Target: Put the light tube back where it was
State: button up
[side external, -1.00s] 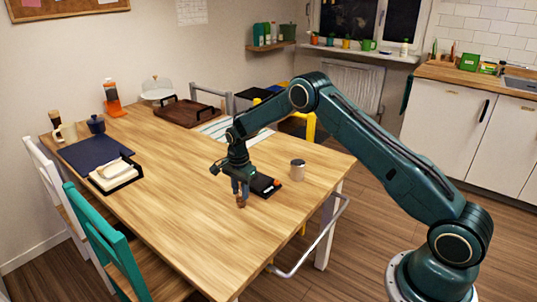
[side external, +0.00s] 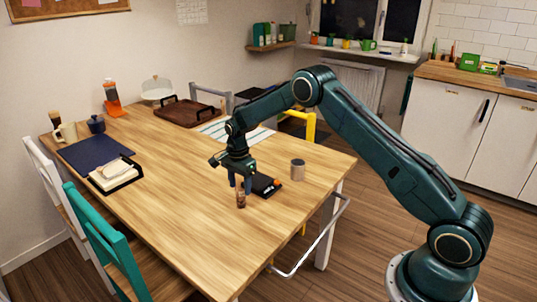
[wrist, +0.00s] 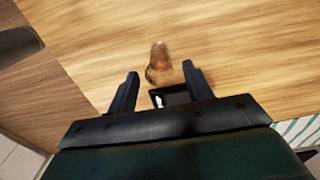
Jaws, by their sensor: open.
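A small brown tube-like item (side external: 241,200) stands on the wooden table just below my gripper. In the wrist view the brown item (wrist: 158,62) is blurred and lies ahead of the gap between the fingertips. My gripper (side external: 240,187) is open and empty, pointing down. Its two fingers (wrist: 160,72) are spread apart in the wrist view. Part of the tray (wrist: 170,97) shows between the fingers. I cannot tell for certain which item is the light tube.
A grey can (side external: 298,170) stands right of the tray. A striped cloth (side external: 222,129) and a brown tray (side external: 187,112) lie farther back. A dark blue mat (side external: 93,153) and a paper holder (side external: 115,175) are at left. The table's front is clear.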

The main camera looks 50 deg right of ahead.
notch_tip(320, 180, up, 10)
jog(key=shift+f, duration=0.25)
dwell(0.6)
jog(key=s+a+r+n+t, duration=0.1)
jog(key=s+a+r+n, duration=0.25)
jog(key=s+r, duration=0.55)
jog(key=s+a+r+n+t, duration=0.2)
jog(key=s+r+n, duration=0.3)
jog(key=s+r, duration=0.45)
jog(key=s+a+r+n+t, duration=0.1)
jog(key=s+n, duration=0.8)
jog(key=s, duration=1.2)
jog(key=shift+s+a+t, duration=0.35)
jog(key=shift+a+t, duration=0.45)
jog(key=shift+a, duration=0.2)
